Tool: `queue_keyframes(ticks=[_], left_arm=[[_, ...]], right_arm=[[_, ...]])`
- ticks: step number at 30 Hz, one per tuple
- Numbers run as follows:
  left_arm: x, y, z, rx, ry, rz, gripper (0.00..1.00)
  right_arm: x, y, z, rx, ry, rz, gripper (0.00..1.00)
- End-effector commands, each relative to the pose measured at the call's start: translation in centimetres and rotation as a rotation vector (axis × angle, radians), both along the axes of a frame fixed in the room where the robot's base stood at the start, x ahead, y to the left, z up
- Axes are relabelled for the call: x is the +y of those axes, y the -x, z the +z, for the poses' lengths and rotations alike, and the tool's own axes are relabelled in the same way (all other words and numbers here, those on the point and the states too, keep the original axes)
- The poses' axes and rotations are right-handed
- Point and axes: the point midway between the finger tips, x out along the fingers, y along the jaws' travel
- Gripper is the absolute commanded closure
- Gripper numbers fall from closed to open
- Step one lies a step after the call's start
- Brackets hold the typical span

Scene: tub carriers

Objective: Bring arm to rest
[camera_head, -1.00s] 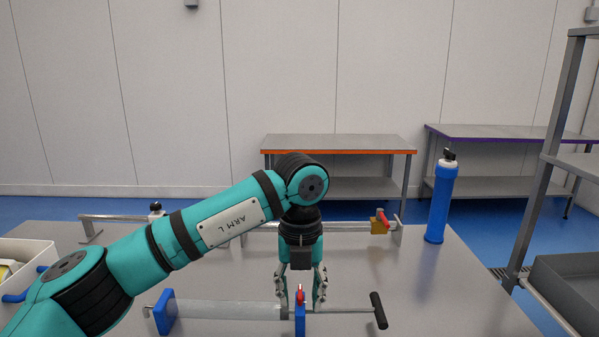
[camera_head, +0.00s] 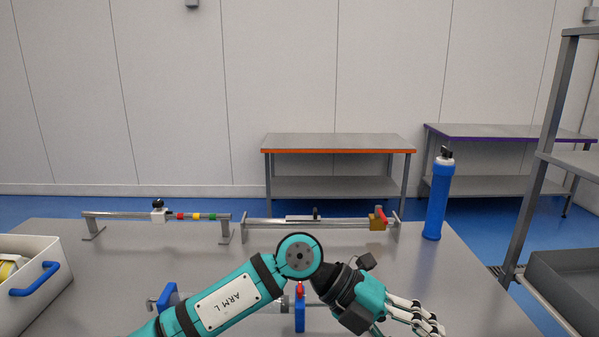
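My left gripper (camera_head: 418,317) is at the lower middle right of the head view, held over the near part of the grey table (camera_head: 445,280). Its fingers point right and towards me, and nothing shows between them; how far apart they are is unclear. My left arm, marked ARM L, crosses the lower middle. Behind it is a device with blue end blocks (camera_head: 300,313) and a red piece on top, mostly hidden by the arm. My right gripper is not in view.
A rail with coloured rings (camera_head: 197,216) and a rail with a brass block (camera_head: 377,220) stand at the back of the table. A blue bottle (camera_head: 437,203) stands at the right. A white tub (camera_head: 45,290) with blue handles is at the left. A grey shelf (camera_head: 550,150) stands far right.

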Motion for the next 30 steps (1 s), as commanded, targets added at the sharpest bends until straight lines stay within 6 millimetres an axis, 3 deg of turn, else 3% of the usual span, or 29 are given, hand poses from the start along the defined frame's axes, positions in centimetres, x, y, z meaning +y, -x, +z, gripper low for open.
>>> queue_keyframes(ticks=[2,5,8,11,14,15,20,23,27,30], left_arm=[[-1.7,1.6,3.0,0.109,0.278,0.039,0.6],[-1.3,1.0,8.1,0.26,0.647,0.185,0.6],[2.2,-2.3,11.4,0.415,0.952,0.421,0.6],[7.9,-6.7,11.2,0.574,1.17,0.732,0.6],[13.9,-10.2,7.9,0.714,1.277,1.051,0.6],[16.2,-11.1,6.0,0.765,1.295,1.175,0.6],[24.1,-11.7,-3.3,0.951,1.243,1.645,0.6],[28.1,-9.8,-9.6,1.06,1.127,1.914,0.6],[32.2,-4.6,-17.5,1.197,0.88,2.23,0.6],[34.1,-0.5,-21.4,1.274,0.692,2.386,0.6]], right_arm=[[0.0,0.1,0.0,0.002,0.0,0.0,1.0],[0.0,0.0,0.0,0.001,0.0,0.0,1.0],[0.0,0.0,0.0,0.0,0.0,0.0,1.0],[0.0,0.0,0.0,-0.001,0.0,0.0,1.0],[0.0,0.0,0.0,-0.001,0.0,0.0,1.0],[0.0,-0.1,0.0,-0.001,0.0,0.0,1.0],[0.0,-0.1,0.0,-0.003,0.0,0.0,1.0],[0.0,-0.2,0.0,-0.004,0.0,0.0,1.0],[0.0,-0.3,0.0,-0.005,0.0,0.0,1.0],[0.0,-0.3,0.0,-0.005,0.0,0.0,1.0]])
